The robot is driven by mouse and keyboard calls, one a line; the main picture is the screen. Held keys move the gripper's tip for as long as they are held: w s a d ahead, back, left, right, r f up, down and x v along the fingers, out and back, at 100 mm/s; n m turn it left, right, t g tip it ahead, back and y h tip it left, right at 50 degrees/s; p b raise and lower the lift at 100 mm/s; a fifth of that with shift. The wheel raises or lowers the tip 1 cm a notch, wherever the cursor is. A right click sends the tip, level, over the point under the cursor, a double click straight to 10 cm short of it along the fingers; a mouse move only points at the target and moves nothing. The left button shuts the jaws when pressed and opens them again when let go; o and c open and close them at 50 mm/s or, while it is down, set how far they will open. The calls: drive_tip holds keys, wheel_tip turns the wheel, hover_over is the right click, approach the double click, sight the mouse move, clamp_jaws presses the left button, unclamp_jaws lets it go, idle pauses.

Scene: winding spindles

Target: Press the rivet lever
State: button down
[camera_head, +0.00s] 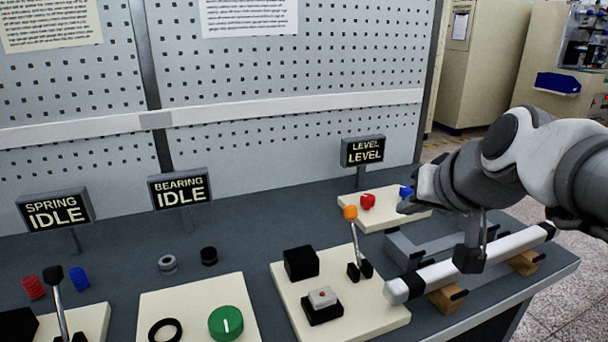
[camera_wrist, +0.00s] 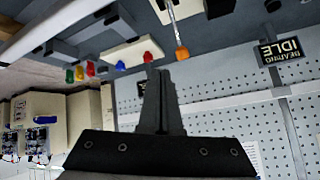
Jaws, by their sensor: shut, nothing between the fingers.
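The lever with an orange knob (camera_head: 350,213) stands tilted on a cream plate (camera_head: 375,318), on a thin metal rod between small black blocks. In the wrist view the orange knob (camera_wrist: 182,53) is just right of my fingertips. No label reading "rivet" shows. My gripper (camera_head: 408,206) is shut and empty, to the right of the orange knob and apart from it in the picture. Its closed fingers (camera_wrist: 158,72) fill the middle of the wrist view. In the head view the fingertips overlap the small plate behind the lever; the exact gap in depth is unclear.
A plate with red (camera_head: 367,202) and blue (camera_head: 405,191) knobs lies behind the lever, by the LEVEL sign (camera_head: 362,151). A white bar (camera_head: 475,264) on wooden blocks lies right, below my arm. A black block (camera_head: 301,263) and a button (camera_head: 322,299) share the lever's plate.

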drive_tip(key=shift+v, duration=1.4)
drive_tip(key=shift+f, duration=0.1)
drive_tip(key=s+a+f+n+g+h, duration=0.15)
drive_tip(key=s+a+f+g, duration=0.3)
drive_tip(key=s+f, duration=0.65)
wheel_tip(320, 180, up, 16)
drive_tip(key=p, duration=1.6)
drive_tip(key=shift+n+t, duration=0.35)
